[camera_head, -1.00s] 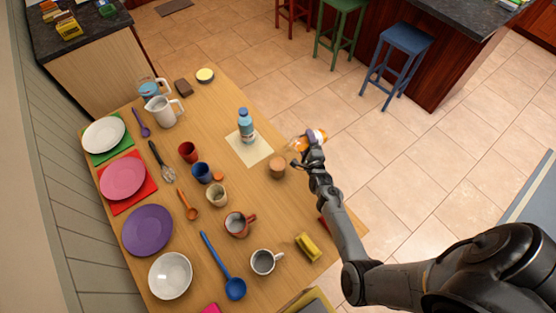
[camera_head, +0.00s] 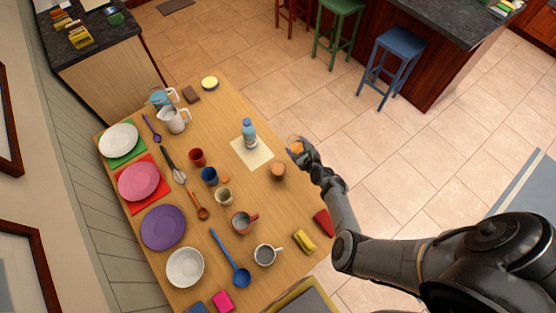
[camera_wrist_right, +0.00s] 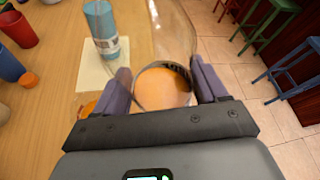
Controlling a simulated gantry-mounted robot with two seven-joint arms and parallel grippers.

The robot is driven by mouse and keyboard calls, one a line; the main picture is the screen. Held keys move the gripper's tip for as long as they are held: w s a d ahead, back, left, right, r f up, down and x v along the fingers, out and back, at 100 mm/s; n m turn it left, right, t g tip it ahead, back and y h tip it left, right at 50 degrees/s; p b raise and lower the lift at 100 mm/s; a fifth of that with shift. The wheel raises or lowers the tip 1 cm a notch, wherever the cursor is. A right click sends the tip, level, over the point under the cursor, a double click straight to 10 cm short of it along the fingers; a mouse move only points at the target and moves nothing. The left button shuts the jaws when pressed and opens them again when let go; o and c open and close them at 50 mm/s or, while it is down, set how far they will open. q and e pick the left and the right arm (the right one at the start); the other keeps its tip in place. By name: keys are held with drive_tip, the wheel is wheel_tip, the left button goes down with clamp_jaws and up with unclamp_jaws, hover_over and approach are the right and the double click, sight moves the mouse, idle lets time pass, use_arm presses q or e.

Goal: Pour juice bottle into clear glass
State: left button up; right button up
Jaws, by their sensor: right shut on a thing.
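My right gripper (camera_head: 305,153) is shut on a clear vessel with orange contents, which looks like the juice bottle (camera_head: 295,145). In the right wrist view, its transparent wall and orange part (camera_wrist_right: 163,85) lie between the fingers of my right gripper (camera_wrist_right: 163,88). It is held at the table's right edge. A brownish-orange cup-like thing (camera_head: 277,172) stands nearer, below left of the gripper. My left gripper is not in view.
A blue bottle (camera_head: 249,133) stands on a pale sheet (camera_head: 260,155) left of the held vessel. Red (camera_head: 197,157) and blue (camera_head: 209,175) cups, mugs and an orange cap-like disc (camera_wrist_right: 28,79) stand nearby. Plates line the left side. Floor lies right of the table.

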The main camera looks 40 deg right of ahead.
sight(300, 142)
wheel_tip(300, 142, up, 3)
drive_tip(key=shift+w+a+f+m+p, duration=0.15)
drive_tip(key=shift+m+p, duration=0.25)
drive_tip(key=shift+p, duration=0.3)
drive_tip(key=shift+y, duration=0.3)
drive_tip(key=shift+a+f, duration=0.1)
drive_tip(key=shift+f, duration=0.05)
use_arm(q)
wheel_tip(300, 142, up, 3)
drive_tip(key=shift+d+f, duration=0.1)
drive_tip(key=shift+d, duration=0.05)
use_arm(e)
wheel_tip(300, 142, up, 4)
drive_tip(key=p, duration=0.4)
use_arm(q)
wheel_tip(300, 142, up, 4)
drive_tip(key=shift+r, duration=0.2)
